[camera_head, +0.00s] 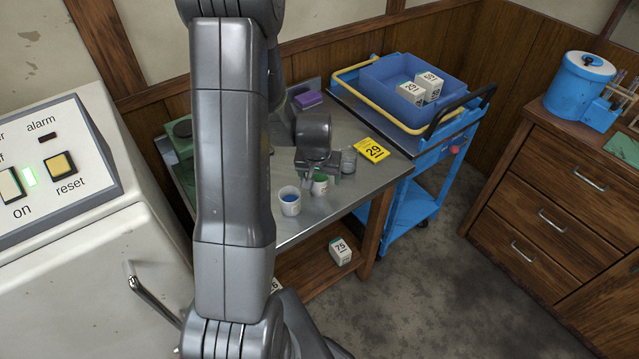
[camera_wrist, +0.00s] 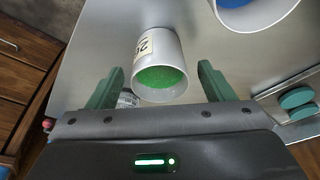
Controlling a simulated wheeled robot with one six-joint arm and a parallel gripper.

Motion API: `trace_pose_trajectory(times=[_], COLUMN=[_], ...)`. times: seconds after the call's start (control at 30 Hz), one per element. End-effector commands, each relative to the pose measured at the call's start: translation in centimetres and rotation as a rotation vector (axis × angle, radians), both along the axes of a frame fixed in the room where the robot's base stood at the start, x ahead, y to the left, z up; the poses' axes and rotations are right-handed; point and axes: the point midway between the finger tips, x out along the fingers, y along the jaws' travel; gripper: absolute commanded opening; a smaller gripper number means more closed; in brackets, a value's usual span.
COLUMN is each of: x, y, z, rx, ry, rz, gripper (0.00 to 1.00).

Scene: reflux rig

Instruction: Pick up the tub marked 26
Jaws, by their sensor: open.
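A white tub with green contents (camera_wrist: 165,50) stands on the metal table in the wrist view, between the fingers of my gripper (camera_wrist: 160,70). Its side label starts with 2; the second digit is turned and hard to read. It also shows in the head view (camera_head: 320,187), just below my gripper (camera_head: 315,174). My gripper is open, with one green-padded finger at each side of the tub and visible gaps. A second white tub with blue contents (camera_head: 289,204) stands to the left; it shows at the top right in the wrist view (camera_wrist: 252,14).
A glass jar (camera_head: 348,161) stands close right of the green tub. A yellow card marked 29 (camera_head: 372,150) and a purple block (camera_head: 308,99) lie on the table (camera_head: 300,232). A box marked 79 (camera_head: 341,251) is on the lower shelf. A blue cart (camera_head: 405,195) stands right.

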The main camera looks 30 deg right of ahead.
Motion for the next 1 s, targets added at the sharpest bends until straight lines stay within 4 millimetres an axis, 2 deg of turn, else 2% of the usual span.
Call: trace_pose_trajectory(times=[0.1, 0.37, 0.77, 1.0], x=[0.0, 0.0, 0.0, 0.1], y=[0.0, 0.0, 0.0, 0.0], z=[0.0, 0.0, 0.3, 1.5], rx=[0.0, 0.0, -0.001, -0.002], ry=[0.0, 0.0, -0.001, -0.002], rz=[0.0, 0.0, 0.0, -0.001], gripper=[0.75, 0.25, 0.24, 0.24])
